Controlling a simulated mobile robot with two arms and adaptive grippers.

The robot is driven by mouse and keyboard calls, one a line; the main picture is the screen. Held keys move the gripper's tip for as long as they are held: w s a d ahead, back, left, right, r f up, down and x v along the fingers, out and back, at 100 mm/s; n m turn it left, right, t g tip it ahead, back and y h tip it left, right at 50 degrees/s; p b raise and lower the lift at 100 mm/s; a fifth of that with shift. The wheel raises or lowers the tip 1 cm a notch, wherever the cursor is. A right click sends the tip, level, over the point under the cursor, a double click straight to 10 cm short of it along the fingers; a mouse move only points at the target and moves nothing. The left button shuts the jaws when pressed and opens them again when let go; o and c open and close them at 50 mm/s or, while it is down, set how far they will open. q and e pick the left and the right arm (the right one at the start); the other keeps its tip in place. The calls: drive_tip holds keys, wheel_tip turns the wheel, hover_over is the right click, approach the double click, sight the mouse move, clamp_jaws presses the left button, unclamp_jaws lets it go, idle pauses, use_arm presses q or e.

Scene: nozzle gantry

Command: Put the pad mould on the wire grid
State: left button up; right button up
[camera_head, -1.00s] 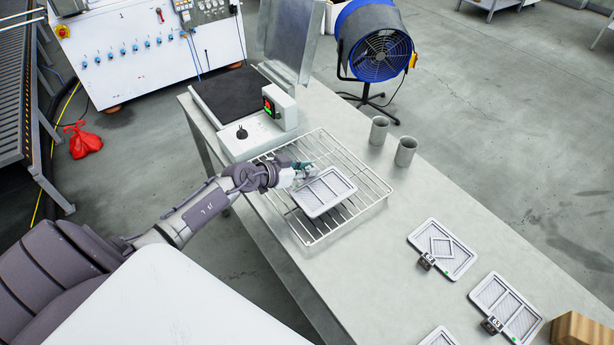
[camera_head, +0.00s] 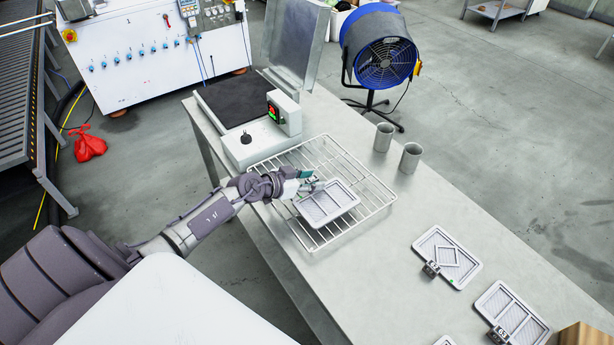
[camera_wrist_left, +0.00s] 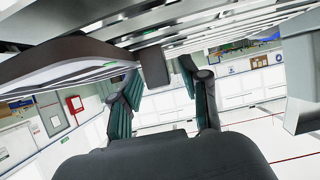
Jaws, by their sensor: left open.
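The pad mould, a light grey rectangular tray with two ribbed panels (camera_head: 328,203), lies over the wire grid (camera_head: 366,214) on the table. Whether it rests fully flat is hard to tell. My left gripper (camera_head: 311,184) is at the mould's far left edge, open. In the left wrist view its two teal-lined fingers (camera_wrist_left: 168,88) stand apart. A dark-bottomed plate, likely the mould (camera_wrist_left: 70,66), shows close at upper left there, with the grid's bars (camera_wrist_left: 225,28) above. Contact between fingers and mould cannot be judged. My right gripper is not in view.
A control box with a dark plate (camera_head: 236,100) stands behind the grid. Two grey cups (camera_head: 383,137) (camera_head: 410,157) stand right of it. Other moulds with black tags (camera_head: 447,257) (camera_head: 513,315) lie at the table's right, near a wooden block (camera_head: 580,336).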

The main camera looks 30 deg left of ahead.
use_arm(q)
drive_tip(key=p+v, duration=0.1)
drive_tip(key=v, duration=1.1)
